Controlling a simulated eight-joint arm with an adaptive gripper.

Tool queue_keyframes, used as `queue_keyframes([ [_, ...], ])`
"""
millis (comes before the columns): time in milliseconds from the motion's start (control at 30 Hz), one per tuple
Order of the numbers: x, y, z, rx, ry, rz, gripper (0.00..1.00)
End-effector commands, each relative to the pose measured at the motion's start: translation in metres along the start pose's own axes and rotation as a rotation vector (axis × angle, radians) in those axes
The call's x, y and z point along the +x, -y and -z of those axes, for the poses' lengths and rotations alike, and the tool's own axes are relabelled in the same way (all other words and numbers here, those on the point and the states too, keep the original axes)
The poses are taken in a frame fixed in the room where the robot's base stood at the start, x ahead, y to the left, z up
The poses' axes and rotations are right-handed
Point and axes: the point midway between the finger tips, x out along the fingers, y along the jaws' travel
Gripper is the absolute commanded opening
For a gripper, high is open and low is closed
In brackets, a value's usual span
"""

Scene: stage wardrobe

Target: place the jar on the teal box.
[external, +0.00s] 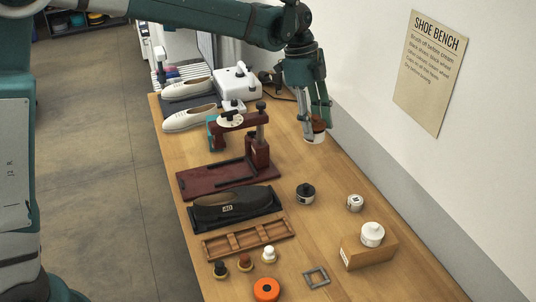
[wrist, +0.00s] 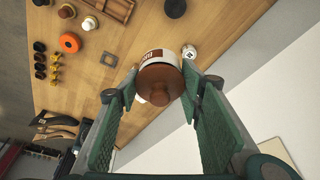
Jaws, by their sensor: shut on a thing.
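My gripper (external: 318,128) is shut on a jar (external: 315,136) with a brown lid and a white body, over the far right part of the bench.
The dark red press (external: 258,150) stands left of my gripper. Nearer are a black jar (external: 305,193), a small white jar (external: 355,203) and a wooden box (external: 350,257) bearing a white jar (external: 372,234). The wall runs close along the right. Bare bench lies below my gripper.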

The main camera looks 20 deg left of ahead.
Motion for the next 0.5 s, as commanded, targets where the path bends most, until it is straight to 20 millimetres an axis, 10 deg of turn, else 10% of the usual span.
queue_keyframes([
  [500,-0.042,0.064,-0.144,-0.251,0.001,0.069,0.0],
])
